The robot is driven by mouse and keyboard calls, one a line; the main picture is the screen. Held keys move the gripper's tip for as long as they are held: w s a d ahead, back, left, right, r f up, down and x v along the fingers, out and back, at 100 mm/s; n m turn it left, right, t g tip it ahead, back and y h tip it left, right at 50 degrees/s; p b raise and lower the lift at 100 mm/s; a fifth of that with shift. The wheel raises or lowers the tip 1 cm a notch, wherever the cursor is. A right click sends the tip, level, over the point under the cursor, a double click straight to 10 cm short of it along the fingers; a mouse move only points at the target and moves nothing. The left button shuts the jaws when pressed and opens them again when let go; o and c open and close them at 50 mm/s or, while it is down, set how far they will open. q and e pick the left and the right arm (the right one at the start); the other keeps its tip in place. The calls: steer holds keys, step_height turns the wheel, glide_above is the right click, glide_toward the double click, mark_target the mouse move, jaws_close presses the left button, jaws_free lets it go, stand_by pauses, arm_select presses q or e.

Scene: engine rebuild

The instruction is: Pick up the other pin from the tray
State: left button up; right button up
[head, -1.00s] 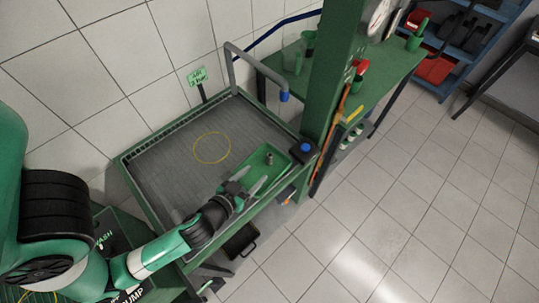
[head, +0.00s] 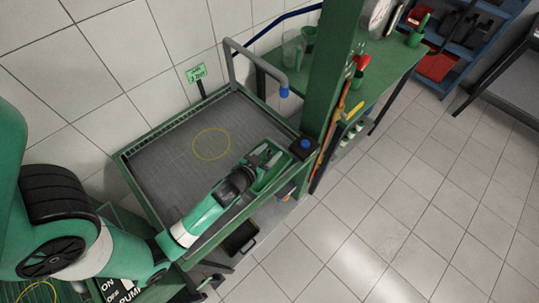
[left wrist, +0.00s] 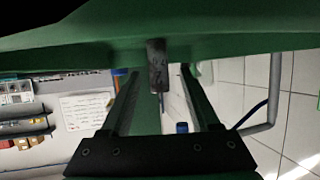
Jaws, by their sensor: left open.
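The pin (left wrist: 156,66) is a small dark grey cylinder with a thinner end, seen in the left wrist view. It stands out from the green tray (left wrist: 235,42), which fills the top of that view. My left gripper (left wrist: 159,80) is open, with one finger on each side of the pin in that view. I cannot tell whether either finger touches it. In the head view the left gripper (head: 267,154) is low over the small green tray (head: 283,173) at the wash bench's right corner. The pin is not clear there. My right gripper is out of view.
The wash bench (head: 170,162) has a ribbed grey surface with a yellow ring (head: 211,144) lying on it. A grey spout pipe (head: 262,67) arches over its back edge. A green post (head: 330,75) stands close to the right of the tray.

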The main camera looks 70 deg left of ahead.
mark_target(269, 152)
arm_select(q)
steer(key=shift+f, duration=0.1)
steer(key=shift+c, duration=0.4)
jaws_close()
steer(key=shift+w+r+p, duration=0.1)
steer(key=shift+r+p, duration=0.25)
steer(key=shift+r, duration=0.3)
step_height(269, 152, up, 3)
steer(key=shift+d+f+p, duration=0.1)
steer(key=shift+d+p, duration=0.05)
steer(key=shift+p, duration=0.55)
steer(key=s+d+r+p, duration=0.7)
steer(key=s+d+r, duration=0.2)
steer(key=d, duration=0.1)
steer(key=shift+s, duration=0.2)
